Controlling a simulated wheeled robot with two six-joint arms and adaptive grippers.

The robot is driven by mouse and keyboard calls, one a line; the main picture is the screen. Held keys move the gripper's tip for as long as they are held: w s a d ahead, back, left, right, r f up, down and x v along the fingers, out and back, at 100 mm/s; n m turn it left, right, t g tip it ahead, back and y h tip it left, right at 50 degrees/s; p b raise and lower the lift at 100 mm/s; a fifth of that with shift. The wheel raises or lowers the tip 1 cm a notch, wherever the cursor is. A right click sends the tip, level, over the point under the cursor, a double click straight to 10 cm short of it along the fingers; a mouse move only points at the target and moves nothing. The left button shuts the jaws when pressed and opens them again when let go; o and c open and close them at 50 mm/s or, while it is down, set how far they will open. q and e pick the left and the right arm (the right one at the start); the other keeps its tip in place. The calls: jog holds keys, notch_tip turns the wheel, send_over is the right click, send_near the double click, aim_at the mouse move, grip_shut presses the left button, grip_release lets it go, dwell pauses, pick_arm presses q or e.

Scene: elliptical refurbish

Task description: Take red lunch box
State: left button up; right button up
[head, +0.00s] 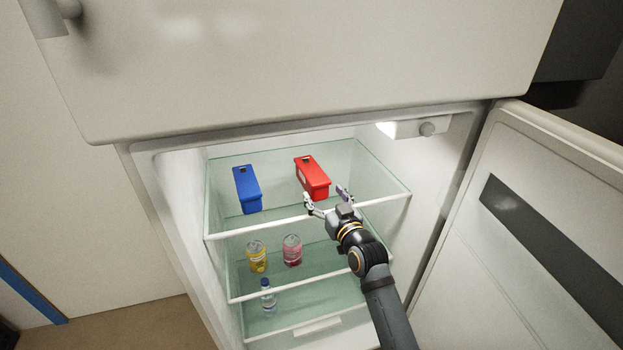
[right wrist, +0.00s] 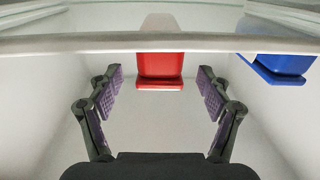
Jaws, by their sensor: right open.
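The red lunch box (head: 312,178) sits on the top glass shelf of the open fridge, toward its right half. My right gripper (head: 326,197) is open at the front of that shelf, just in front of the red box. In the right wrist view the red lunch box (right wrist: 160,66) shows between and beyond the open fingers (right wrist: 160,88), with nothing held. A white shelf edge crosses in front of it in that view. My left gripper does not show.
A blue box (head: 247,190) stands on the same shelf to the left; it also shows in the right wrist view (right wrist: 280,66). The shelf's white front edge (head: 260,227) runs below. The open door (head: 540,220) bounds the right.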

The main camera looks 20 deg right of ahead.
aim_at(321, 191)
jog(key=w, duration=0.4)
jog(key=shift+w+a, duration=0.2)
jog(key=shift+w, duration=0.2)
jog(key=shift+s, duration=0.1)
jog(key=shift+r, duration=0.1)
jog(key=c, duration=1.6)
